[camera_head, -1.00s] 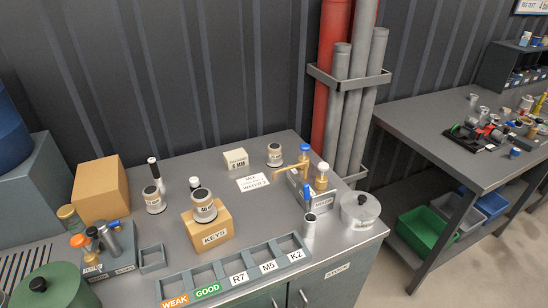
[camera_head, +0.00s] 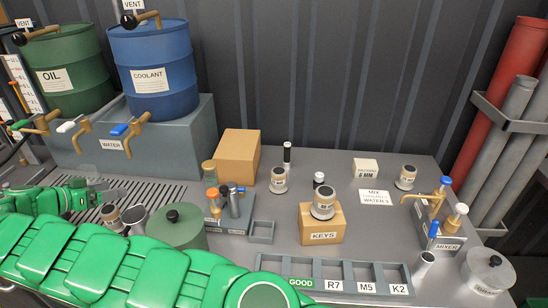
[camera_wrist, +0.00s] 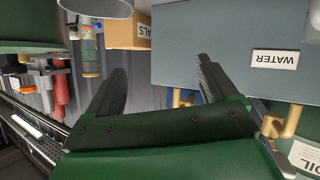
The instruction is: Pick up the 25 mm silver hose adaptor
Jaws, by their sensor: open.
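I cannot make out which piece is the 25 mm silver hose adaptor; no readable 25 mm mark shows. Two silvery cylinders, a small labelled one (camera_head: 111,217) and a wider one (camera_head: 134,217), stand by the slotted drain left of the green lidded pot. A grey rounded piece (camera_wrist: 95,8), cut off by the top edge, shows in the wrist view. My gripper (camera_wrist: 162,78) is open, its dark fingers wide apart with nothing between them. The wrist picture is upside down, with the WATER block ahead. In the head view my green arm crosses the lower left and hides part of the bench.
The green pot (camera_head: 176,228), KEYS box (camera_head: 322,232), cardboard box (camera_head: 238,155) and labelled sorting tray (camera_head: 347,287) stand on the bench. Labelled silver weights (camera_head: 407,177) stand around. Oil (camera_head: 68,70) and coolant (camera_head: 152,72) drums sit behind the taps. Some bench top is clear between items.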

